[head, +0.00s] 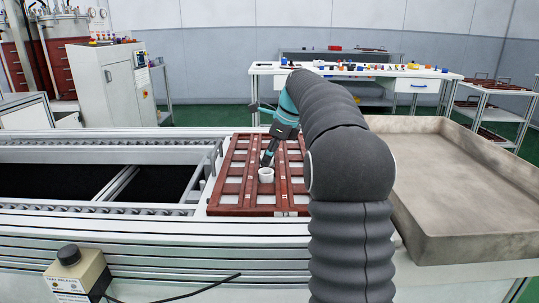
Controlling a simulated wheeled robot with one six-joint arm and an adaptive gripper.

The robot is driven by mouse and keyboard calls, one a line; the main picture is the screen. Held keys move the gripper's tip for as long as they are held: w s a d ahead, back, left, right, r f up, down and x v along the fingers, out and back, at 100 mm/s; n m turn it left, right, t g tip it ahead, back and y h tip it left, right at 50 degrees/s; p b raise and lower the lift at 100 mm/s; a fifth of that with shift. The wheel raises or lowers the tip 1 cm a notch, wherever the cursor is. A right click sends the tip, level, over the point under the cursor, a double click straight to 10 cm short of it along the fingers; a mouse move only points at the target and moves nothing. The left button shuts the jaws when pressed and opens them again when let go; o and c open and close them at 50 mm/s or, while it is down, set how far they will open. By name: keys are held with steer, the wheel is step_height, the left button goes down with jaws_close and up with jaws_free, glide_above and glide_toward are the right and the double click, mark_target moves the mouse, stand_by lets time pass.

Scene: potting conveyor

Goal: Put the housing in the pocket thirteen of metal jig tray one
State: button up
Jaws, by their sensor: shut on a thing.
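A reddish-brown jig tray (228,210) with rows of pockets lies flat at the right end of the conveyor. My gripper (267,163) points down over the middle of the tray and is shut on a white, round, cup-like housing (266,175). The housing appears upright, at or just above the tray; whether it touches the tray cannot be told. Pocket numbers are not readable. My dark, ribbed arm hides the tray's right side.
A large grey bin (450,245) stands at the right. A control box with a black button (69,255) is at the front left. The conveyor (60,210) runs to the left. A white table (430,75) with small coloured parts stands behind.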

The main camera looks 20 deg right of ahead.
steer(key=shift+f, duration=0.3)
steer(key=shift+f, duration=0.1)
steer(key=o, duration=0.9)
steer(key=shift+f, duration=0.15)
steer(key=v, duration=1.3)
steer(key=shift+w+a, duration=0.15)
steer(key=shift+a, duration=0.05)
